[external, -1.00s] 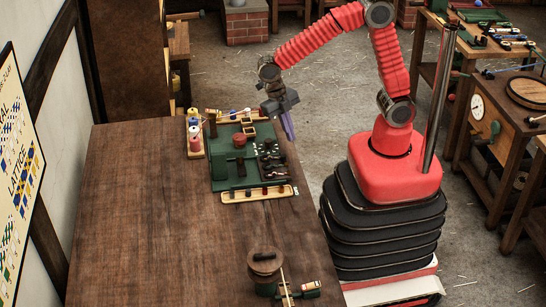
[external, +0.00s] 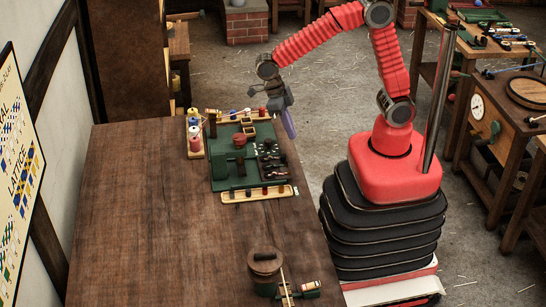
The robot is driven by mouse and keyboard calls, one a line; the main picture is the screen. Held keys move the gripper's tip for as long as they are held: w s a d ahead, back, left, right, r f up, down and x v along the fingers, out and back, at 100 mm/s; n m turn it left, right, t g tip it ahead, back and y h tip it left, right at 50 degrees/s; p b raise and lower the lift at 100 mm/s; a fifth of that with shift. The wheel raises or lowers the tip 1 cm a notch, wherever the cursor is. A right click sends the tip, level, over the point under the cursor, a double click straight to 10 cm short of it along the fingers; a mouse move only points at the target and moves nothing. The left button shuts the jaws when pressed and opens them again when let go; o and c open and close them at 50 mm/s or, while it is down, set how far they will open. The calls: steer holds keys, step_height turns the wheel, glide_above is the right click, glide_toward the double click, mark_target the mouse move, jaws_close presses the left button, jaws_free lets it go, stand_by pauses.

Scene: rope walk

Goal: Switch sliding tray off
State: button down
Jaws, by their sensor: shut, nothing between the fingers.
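A dark green board (external: 228,172) lies near the right edge of the wooden table, with several small controls and fittings on it. It carries a round brown knob (external: 239,140), small square wooden pieces (external: 248,126) and a dark section with small parts (external: 271,160). I cannot tell which part is the sliding tray or its switch. My gripper (external: 289,124) points down just right of the board's upper right corner, by the table edge. It is shut and empty, and its purple fingers look apart from the board.
A rack of coloured spools (external: 194,140) stands left of the board. A pale strip with pegs (external: 258,194) lies in front of it. The table's left half (external: 130,210) is bare.

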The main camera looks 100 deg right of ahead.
steer(key=shift+f, duration=0.1)
glide_above(284, 165)
steer(key=s, duration=0.5)
steer(key=f, duration=0.9)
steer(key=shift+s+a+f, duration=0.1)
steer(key=shift+a, duration=0.25)
steer(key=shift+w+d, duration=0.3)
steer(key=shift+w, duration=0.3)
steer(key=shift+w+d, duration=0.3)
steer(key=shift+w, duration=0.3)
steer(key=shift+w+d, duration=0.3)
steer(key=shift+w, duration=0.3)
steer(key=shift+w, duration=1.7)
steer(key=shift+s+a, duration=0.1)
steer(key=shift+s, duration=0.05)
